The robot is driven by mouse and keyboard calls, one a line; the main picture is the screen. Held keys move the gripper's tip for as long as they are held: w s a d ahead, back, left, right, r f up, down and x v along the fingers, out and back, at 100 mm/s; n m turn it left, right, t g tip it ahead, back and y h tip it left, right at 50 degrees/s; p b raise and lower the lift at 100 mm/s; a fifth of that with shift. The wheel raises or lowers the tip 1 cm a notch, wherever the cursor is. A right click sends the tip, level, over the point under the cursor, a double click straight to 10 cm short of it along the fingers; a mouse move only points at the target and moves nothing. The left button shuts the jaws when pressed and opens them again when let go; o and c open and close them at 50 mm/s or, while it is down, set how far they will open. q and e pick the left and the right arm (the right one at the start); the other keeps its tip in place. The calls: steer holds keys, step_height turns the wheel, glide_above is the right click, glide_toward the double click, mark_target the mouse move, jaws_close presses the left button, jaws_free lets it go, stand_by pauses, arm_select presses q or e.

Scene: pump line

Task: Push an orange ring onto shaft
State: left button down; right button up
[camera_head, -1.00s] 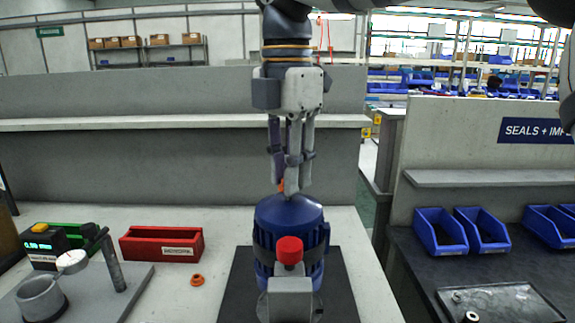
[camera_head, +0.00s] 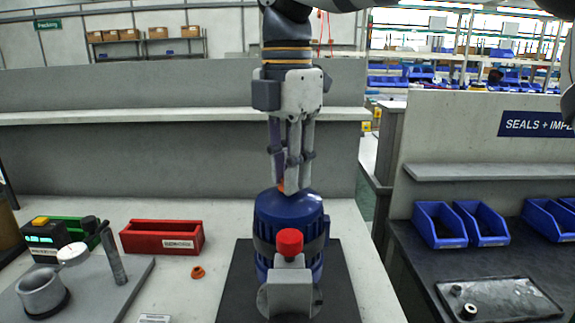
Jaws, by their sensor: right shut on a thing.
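My right gripper (camera_head: 291,187) points straight down over the top of the blue pump motor (camera_head: 287,207). It is shut on an orange ring (camera_head: 281,186), of which only a small piece shows between the fingers. The ring is right at the motor's top, where the shaft is hidden by the fingers; I cannot tell how far it sits on it. A second orange ring (camera_head: 198,272) lies loose on the table, left of the motor. My left gripper is not in view.
The motor stands on a dark mat (camera_head: 232,295), with a red-knobbed grey fixture (camera_head: 290,243) in front. Left are a red bin (camera_head: 162,237), a grey press plate (camera_head: 128,283) and a green-lit meter (camera_head: 45,236). Blue bins (camera_head: 440,225) stand on the right bench.

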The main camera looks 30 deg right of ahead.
steer(key=shift+f, duration=0.25)
steer(key=o, duration=0.7)
steer(key=shift+o, duration=0.8)
steer(key=shift+o, duration=0.6)
steer(key=shift+r, duration=0.15)
steer(key=shift+r, duration=4.25)
